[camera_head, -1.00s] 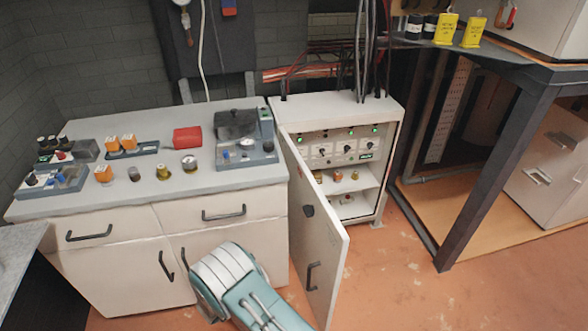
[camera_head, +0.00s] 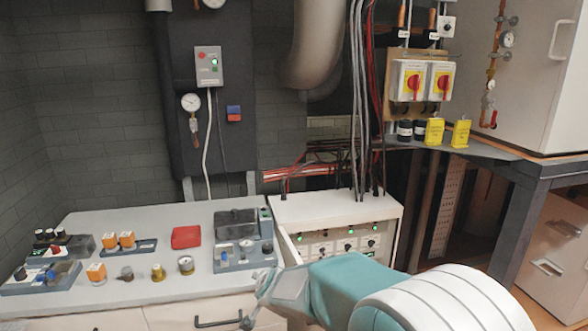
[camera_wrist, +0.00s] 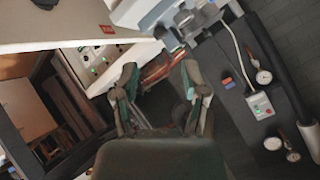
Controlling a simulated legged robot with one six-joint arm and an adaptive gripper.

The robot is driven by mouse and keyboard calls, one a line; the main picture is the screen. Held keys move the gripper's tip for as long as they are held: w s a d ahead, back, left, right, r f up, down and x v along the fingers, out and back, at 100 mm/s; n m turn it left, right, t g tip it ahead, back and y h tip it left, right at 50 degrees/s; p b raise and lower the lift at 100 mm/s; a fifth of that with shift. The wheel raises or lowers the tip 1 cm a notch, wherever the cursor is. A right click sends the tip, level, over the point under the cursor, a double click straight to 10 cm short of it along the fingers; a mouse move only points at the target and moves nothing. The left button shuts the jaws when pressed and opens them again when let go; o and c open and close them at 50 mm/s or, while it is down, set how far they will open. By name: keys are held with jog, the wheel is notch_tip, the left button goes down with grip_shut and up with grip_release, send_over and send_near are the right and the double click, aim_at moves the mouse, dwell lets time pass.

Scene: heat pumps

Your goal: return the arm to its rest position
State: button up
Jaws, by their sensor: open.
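My teal and white arm reaches from the lower right of the head view toward the left. My gripper (camera_head: 254,298) is at its left end, in front of the workbench's drawer front and the control cabinet (camera_head: 330,208). In the wrist view my gripper (camera_wrist: 158,75) has its two fingers spread apart with nothing between them. The cabinet's lower part and its door are hidden behind my arm in the head view.
The workbench (camera_head: 120,285) on the left bears a red box (camera_head: 186,237), orange blocks, gauges and a grey device (camera_head: 243,258). A metal-framed table (camera_head: 520,165) with yellow containers (camera_head: 434,131) stands right. A grey pipe (camera_head: 318,50) hangs behind.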

jog(key=s+d+r+n+g, duration=0.1)
jog(key=s+d+r+n, duration=0.1)
jog(key=s+d+r, duration=0.4)
jog(key=s+d+r+n+g, duration=0.1)
jog(key=s+d+r, duration=0.35)
jog(key=s, duration=0.35)
jog(key=s+d+f+g+h, duration=0.1)
jog(key=s+d, duration=0.5)
jog(key=s, duration=0.3)
jog(key=s+d+n+g+h, duration=0.1)
jog(key=s+d+h, duration=0.1)
jog(key=s+d, duration=0.4)
jog(key=s, duration=0.3)
jog(key=shift+f+g, duration=0.4)
